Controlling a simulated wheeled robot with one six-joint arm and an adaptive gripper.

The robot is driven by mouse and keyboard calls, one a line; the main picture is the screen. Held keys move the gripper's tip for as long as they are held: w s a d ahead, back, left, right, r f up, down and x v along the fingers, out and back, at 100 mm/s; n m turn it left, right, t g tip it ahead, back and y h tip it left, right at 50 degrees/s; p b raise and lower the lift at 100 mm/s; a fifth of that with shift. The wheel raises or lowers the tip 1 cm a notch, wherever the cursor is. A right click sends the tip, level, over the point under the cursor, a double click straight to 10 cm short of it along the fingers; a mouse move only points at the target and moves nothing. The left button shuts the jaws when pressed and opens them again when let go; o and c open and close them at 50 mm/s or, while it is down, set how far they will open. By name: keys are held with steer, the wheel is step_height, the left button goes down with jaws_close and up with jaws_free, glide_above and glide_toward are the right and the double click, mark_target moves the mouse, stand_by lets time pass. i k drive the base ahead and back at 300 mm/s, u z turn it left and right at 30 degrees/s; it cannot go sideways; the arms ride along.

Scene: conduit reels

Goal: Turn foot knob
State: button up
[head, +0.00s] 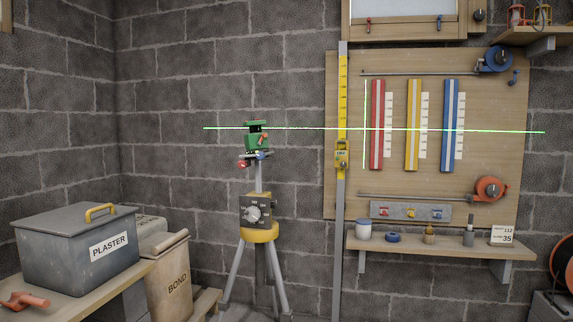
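A green laser level (256,135) sits on top of a tripod (260,235) with a yellow collar, in front of the block wall. Just below the level is a small base with a red foot knob (243,163) at its left and a blue part (262,155) toward its right. Lower on the tripod, a dark box carries a pale round dial (252,214) with markings too small to read. The level casts a thin, nearly horizontal green line across the wall and board. My gripper is not in view.
A grey PLASTER bin (75,250) and a red tool (24,300) are on the bench at left, with a BOND bag (168,280) beside it. A yellow-topped staff (342,100) stands right of the tripod. A board (480,140) holds coloured strips and reels above a shelf (430,247).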

mark_target(242, 164)
steer(key=z, duration=0.15)
steer(key=i, duration=0.65)
steer(key=u, duration=0.75)
steer(key=i, duration=0.65)
steer(key=u, duration=0.8)
